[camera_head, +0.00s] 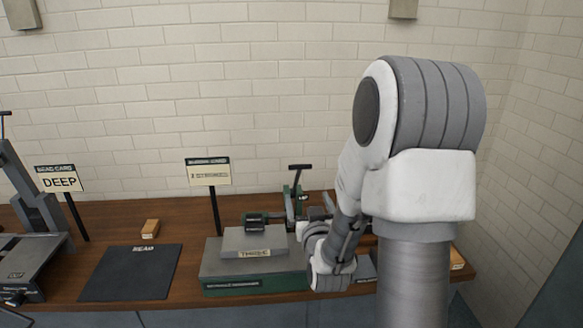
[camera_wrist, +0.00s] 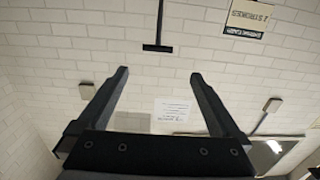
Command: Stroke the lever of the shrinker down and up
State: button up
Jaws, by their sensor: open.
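The shrinker is a small green and grey machine (camera_head: 289,204) on the bench, partly hidden behind my arm. Its dark lever (camera_head: 296,178) stands upright with a T-shaped handle on top. In the wrist view the lever handle (camera_wrist: 158,47) shows as a black T against the wall, beyond the fingertips and roughly centred between them sideways. My gripper (camera_wrist: 158,75) is open and empty, with its two dark fingers apart. It does not appear to touch the handle. In the head view my fingers are hidden by my wrist.
A card sign (camera_head: 208,172), seeming to read 2 strokes, stands left of the shrinker and shows in the wrist view (camera_wrist: 248,18). A grey block (camera_head: 254,242) sits on a green-labelled base (camera_head: 254,277) in front. A dark mat (camera_head: 131,273) lies left.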

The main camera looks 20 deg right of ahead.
aim_at(301, 168)
jog(key=p+x, duration=0.1)
jog(key=x, duration=0.4)
jog(key=p+x, duration=0.2)
jog(key=x, duration=0.4)
jog(key=p+x, duration=0.1)
jog(key=x, duration=0.5)
jog(key=shift+w+d+r+p, duration=0.1)
jog(key=shift+d+r+p, duration=0.15)
jog(key=shift+d+p, duration=0.05)
grip_shut()
